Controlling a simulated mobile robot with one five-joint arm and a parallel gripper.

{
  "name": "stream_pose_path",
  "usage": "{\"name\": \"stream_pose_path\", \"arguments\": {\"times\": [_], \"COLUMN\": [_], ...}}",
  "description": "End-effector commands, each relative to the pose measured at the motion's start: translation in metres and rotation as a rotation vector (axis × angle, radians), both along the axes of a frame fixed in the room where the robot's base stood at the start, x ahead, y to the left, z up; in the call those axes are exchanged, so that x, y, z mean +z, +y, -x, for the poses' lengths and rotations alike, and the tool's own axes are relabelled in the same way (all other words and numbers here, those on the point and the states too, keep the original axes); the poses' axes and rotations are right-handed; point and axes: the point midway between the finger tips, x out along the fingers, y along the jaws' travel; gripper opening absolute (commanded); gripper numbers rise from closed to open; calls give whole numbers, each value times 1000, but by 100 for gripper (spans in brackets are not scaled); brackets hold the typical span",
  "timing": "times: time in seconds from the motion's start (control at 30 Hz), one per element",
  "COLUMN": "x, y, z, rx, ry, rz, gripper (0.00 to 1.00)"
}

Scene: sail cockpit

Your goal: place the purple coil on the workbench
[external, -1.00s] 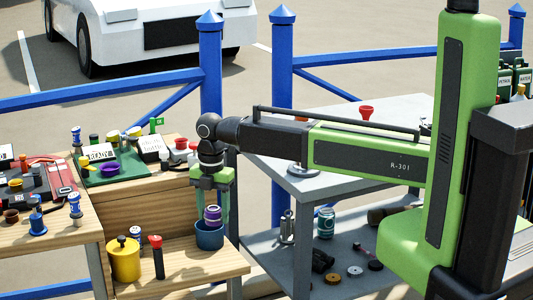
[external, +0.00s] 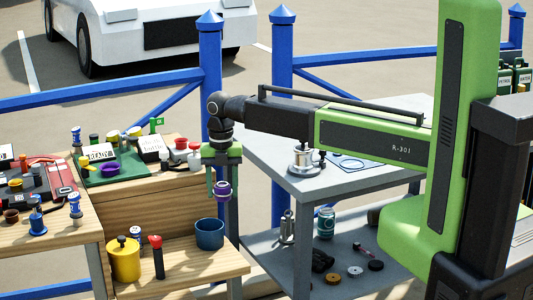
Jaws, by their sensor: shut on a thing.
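More than one surface could be the workbench: a wooden bench (external: 160,194) lies at left, and a grey metal table (external: 330,190) stands to the right of my gripper.
A yellow pot (external: 122,260) and a red-capped black bottle (external: 158,258) stand near the blue cup. A silver part (external: 303,160) stands on the grey table near its left edge. A green board (external: 115,168) with small items lies on the wooden bench. Blue fence posts (external: 282,120) rise behind.

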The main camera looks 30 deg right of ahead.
Motion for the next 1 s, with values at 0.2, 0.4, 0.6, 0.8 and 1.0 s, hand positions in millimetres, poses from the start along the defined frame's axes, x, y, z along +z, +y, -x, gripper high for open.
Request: {"name": "stream_pose_path", "arguments": {"times": [0.2,0.4,0.6,0.8,1.0], "x": [49,92,134,158,162], "y": [-81,-180,-288,-365,-389], "z": [-57,-102,-128,-133,-133], "rx": [-23,-112,-264,-373,-407], "ry": [0,0,0,0,0], "rz": [0,0,0,0,0], "gripper": [4,4,4,4,4]}}
